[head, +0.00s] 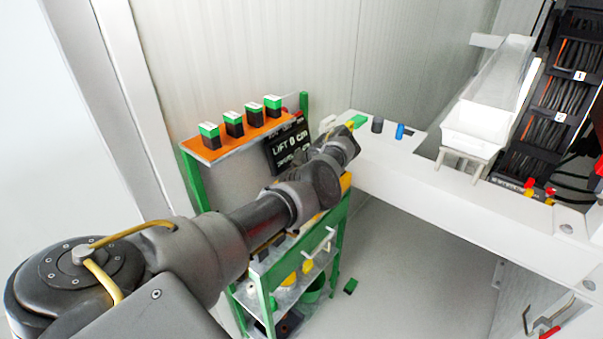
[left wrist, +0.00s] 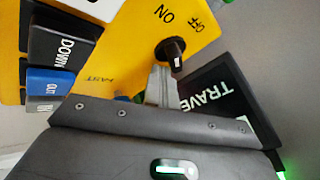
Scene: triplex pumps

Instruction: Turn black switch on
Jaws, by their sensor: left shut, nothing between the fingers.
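The black switch (left wrist: 173,52) is a knob on a yellow panel (left wrist: 140,45), seen in the left wrist view. ON is printed to its upper left and OFF to its upper right. A white mark shows on the knob, but I cannot tell which label it is set to. My left gripper (left wrist: 160,84) is shut and empty; its grey fingers reach up just below the knob. I cannot tell whether they touch it. In the head view my left arm crosses to the rack and hides the switch. My right gripper is not in view.
Beside the yellow panel are a black DOWN button (left wrist: 62,48), a blue OUT button (left wrist: 48,86) and a black TRAVEL display (left wrist: 225,98). A green rack (head: 194,180) holds several green-and-black blocks. A white bench (head: 430,190) stands to the right; open floor lies below it.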

